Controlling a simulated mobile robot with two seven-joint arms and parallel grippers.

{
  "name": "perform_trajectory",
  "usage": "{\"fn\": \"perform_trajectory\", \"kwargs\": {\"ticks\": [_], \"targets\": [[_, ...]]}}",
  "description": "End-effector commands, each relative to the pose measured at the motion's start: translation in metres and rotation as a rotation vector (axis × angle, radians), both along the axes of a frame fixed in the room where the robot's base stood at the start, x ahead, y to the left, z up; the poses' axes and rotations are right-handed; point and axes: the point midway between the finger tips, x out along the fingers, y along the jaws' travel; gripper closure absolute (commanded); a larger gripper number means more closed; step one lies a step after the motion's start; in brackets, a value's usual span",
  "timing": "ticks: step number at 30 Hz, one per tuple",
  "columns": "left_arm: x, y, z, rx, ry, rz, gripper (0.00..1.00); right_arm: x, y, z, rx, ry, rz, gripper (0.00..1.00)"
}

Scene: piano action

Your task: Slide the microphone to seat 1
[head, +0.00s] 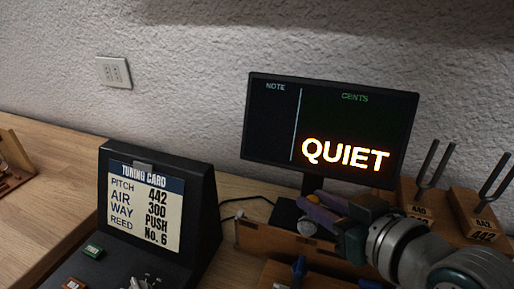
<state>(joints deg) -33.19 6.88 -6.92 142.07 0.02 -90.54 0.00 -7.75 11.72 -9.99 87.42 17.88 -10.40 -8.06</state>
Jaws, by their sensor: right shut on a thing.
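My right gripper (318,219) reaches in from the lower right, its purple-tinted fingers pointing left in front of the monitor stand. It is shut on a small rounded grey thing (307,227) that looks like the microphone, mostly covered by the fingers. This sits over a wooden rail (262,241) on the bench. Seat 1 cannot be made out; no seat label is readable. My left gripper is out of view.
A monitor (268,115) reading "QUIET" stands behind my right gripper. Tuning forks on wooden blocks marked 440 (408,190) and 442 (462,200) stand to the right. A black stand with a tuning card (146,208) is at left. Blue-handled tools (299,270) lie at the front.

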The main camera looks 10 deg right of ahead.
Motion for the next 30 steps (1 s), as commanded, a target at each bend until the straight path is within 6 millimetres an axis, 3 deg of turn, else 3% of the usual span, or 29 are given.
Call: {"fn": "perform_trajectory", "kwargs": {"ticks": [11, 12, 19, 30], "targets": [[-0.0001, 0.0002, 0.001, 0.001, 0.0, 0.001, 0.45, -0.0018, -0.0026, -0.0002, 0.0, -0.001, 0.0, 1.0], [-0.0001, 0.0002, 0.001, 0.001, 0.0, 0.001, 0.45, -0.0018, -0.0026, -0.0003, 0.001, 0.0, 0.0, 0.67], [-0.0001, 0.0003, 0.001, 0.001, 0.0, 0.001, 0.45, -0.0017, -0.0025, -0.0003, 0.001, 0.0, 0.001, 0.41], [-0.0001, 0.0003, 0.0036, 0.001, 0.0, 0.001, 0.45, -0.0093, -0.0039, 0.0029, 0.001, 0.001, 0.0, 0.41]]}}
